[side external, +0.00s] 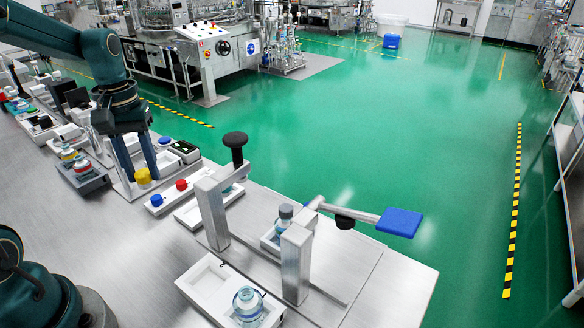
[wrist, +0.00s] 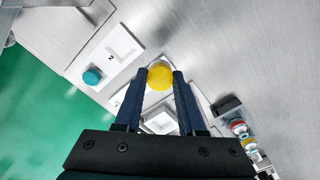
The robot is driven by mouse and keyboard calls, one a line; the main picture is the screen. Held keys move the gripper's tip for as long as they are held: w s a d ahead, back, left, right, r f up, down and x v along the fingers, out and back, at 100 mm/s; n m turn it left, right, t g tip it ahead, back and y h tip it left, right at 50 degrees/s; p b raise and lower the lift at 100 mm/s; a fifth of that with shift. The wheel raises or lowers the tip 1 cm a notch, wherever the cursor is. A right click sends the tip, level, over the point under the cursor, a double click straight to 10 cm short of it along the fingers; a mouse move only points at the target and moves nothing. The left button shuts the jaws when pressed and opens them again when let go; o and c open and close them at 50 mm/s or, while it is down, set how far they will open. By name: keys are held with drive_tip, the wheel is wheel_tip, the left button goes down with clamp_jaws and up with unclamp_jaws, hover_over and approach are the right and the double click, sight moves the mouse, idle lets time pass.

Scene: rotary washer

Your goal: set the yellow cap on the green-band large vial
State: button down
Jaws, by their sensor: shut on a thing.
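The yellow cap (side external: 143,176) is held between the fingertips of my gripper (side external: 139,174), which is shut on it. In the wrist view the cap (wrist: 160,77) sits between the two dark fingertips (wrist: 161,78). I cannot tell how far it is above the surface below. A large clear vial (side external: 248,302) with a bluish-green band stands in a white holder at the front, apart from my gripper. I cannot tell for sure that its band is green. Smaller vials (side external: 69,156) with coloured bands stand in a dark rack left of my gripper.
A blue cap (side external: 156,200) and a red cap (side external: 181,185) lie on a white tray right of my gripper. A metal press frame (side external: 297,262) with a blue-ended lever (side external: 399,222) and a dark-topped vial (side external: 285,214) stands between the trays and the table's right edge.

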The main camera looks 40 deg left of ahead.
wheel_tip(320, 180, up, 2)
drive_tip(key=s+a, duration=0.2)
drive_tip(key=a, duration=0.1)
approach(286, 208)
drive_tip(key=shift+s+a+f+m, duration=0.1)
drive_tip(key=shift+a+f+m, duration=0.2)
drive_tip(key=shift+a, duration=0.1)
drive_tip(key=shift+d+f, duration=0.15)
drive_tip(key=shift+d, duration=0.25)
drive_tip(key=shift+f, duration=3.15)
drive_tip(key=shift+f, duration=0.35)
idle(0.4)
